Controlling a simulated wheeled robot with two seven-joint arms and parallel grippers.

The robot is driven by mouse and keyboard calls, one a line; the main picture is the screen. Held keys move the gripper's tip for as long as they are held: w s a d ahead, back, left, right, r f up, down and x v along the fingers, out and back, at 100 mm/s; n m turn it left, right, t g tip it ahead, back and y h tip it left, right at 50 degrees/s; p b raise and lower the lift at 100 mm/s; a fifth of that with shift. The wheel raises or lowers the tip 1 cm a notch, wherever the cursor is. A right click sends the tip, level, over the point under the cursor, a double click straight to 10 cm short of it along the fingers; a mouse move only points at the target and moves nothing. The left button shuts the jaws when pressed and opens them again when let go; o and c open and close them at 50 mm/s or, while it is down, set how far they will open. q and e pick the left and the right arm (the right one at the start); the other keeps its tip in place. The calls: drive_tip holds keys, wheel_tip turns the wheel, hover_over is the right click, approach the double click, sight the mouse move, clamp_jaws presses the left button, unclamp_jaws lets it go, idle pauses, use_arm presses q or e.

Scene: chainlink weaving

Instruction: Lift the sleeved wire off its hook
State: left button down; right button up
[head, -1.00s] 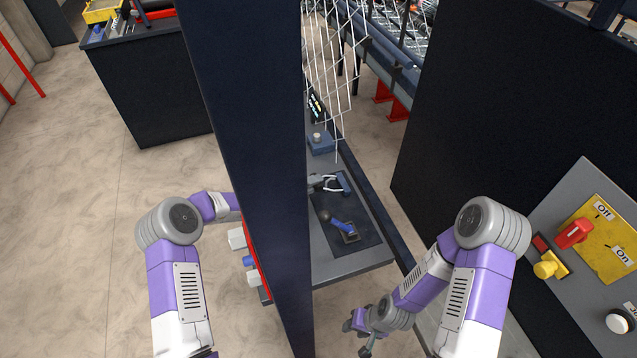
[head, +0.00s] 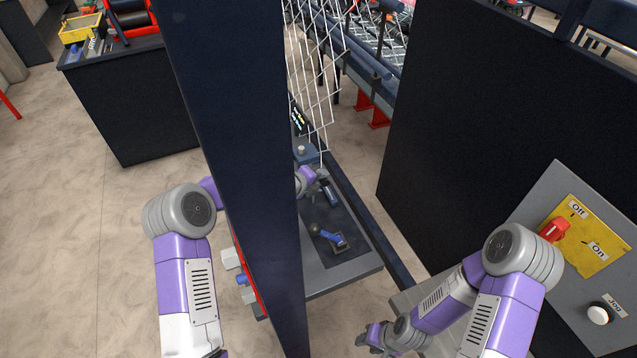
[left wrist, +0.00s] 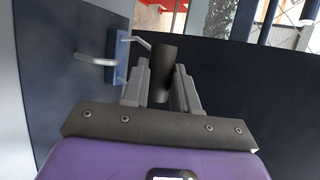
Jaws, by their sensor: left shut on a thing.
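In the left wrist view, a dark cylindrical sleeve (left wrist: 162,68) stands between the grey fingers of my left gripper (left wrist: 160,88), which is shut on it. Left of it is a blue block (left wrist: 119,58) with a pale curved metal hook (left wrist: 96,60) jutting left. A thin light wire end (left wrist: 138,41) shows between block and sleeve; I cannot tell whether it touches the hook. My right gripper (head: 371,338) looks open and empty, low in the picture, away from the hook.
The tall dark post (head: 240,180) hides much of my left arm. A blue-handled lever (head: 327,236) with a dark knob sits on the grey machine bed. Wire mesh (head: 318,70) hangs behind. A dark cabinet with a switch panel (head: 575,270) stands at the right.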

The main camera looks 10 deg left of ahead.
use_arm(q)
drive_tip(key=shift+w+d+r, duration=0.2)
drive_tip(key=shift+d+r, duration=0.4)
drive_tip(key=shift+d, duration=0.1)
drive_tip(key=c, duration=1)
unclamp_jaws()
drive_tip(key=shift+o, duration=0.8)
drive_tip(key=shift+d, duration=0.1)
